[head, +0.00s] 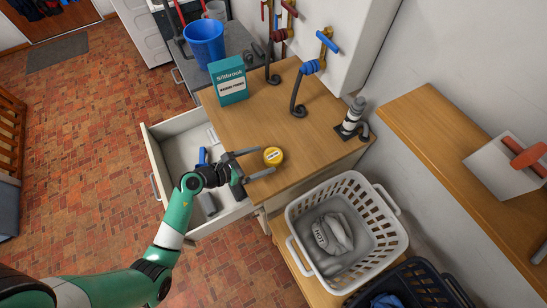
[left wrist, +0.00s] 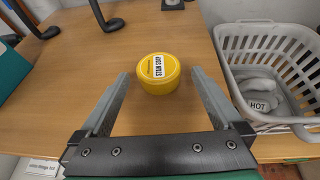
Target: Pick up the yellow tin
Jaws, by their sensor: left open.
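The yellow tin (head: 273,156) stands on the wooden counter (head: 232,130) near its front edge. In the left wrist view the tin (left wrist: 158,74) is round, with a white label reading "STAIN SOAP". My left gripper (head: 257,164) is open and empty. Its two fingers point at the tin, with the tin just ahead of and between the fingertips in the left wrist view (left wrist: 158,80). I see no finger touching it. My right gripper is not in view.
A white basket (head: 384,193) with grey cloth stands right of the counter. A teal box (head: 229,85) and a blue bucket (head: 205,42) stand at the back left. An open drawer (head: 155,168) lies below my left gripper. Hoses and taps line the wall side.

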